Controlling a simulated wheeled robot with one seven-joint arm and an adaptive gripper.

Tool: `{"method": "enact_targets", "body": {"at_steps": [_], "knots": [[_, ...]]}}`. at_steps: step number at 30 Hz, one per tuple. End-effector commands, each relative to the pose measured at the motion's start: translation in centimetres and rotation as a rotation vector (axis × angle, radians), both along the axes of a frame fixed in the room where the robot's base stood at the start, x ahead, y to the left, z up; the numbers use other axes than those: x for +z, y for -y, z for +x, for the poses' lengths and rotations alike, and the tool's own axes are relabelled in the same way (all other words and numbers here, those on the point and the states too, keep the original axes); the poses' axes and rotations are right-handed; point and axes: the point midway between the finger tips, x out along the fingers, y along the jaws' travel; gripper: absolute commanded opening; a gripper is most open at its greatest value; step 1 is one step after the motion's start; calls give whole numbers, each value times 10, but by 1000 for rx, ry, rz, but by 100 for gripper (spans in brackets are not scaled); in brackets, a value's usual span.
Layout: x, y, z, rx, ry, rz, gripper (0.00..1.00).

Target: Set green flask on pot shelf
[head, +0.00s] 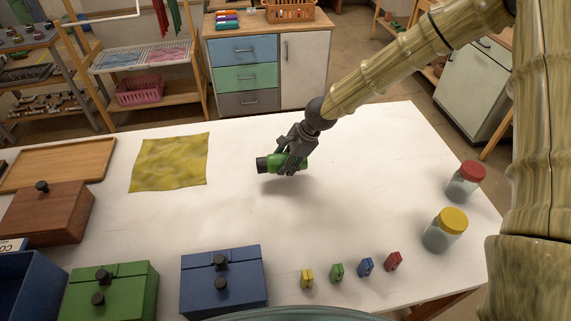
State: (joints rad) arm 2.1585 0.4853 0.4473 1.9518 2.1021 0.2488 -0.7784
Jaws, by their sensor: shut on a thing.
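The green flask (273,162) has a dark cap at its left end and lies nearly on its side in my gripper (292,160). My gripper is shut around it, and its fingers hide part of the body. The flask is held a little above the white table (340,215), with a shadow beneath it. A shelf rack (30,42) at the far top left carries small pots on its top level. I cannot tell for sure that it is the pot shelf.
Green (115,290) and blue (222,282) boxes, a brown box (48,212), a yellow cloth (170,162) and a wooden tray (60,165) occupy the left and front. Several small coloured clips and two jars (445,232) stand right. A drawer cabinet (245,75) stands behind the table.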

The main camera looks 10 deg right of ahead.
Motion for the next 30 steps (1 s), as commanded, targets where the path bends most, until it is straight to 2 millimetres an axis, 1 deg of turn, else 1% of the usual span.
{"method": "enact_targets", "body": {"at_steps": [5, 12, 15, 27, 28, 30], "knots": [[-4, 0, 3, 1, -2, 0, 20], [-28, 0, 3, 2, -2, 0, 20], [-34, 0, 3, 0, -1, 0, 20], [-39, 0, 3, 1, 0, 1, 20], [-38, 0, 3, 1, -1, 1, 59], [-38, 0, 3, 1, -1, 1, 72]]}}
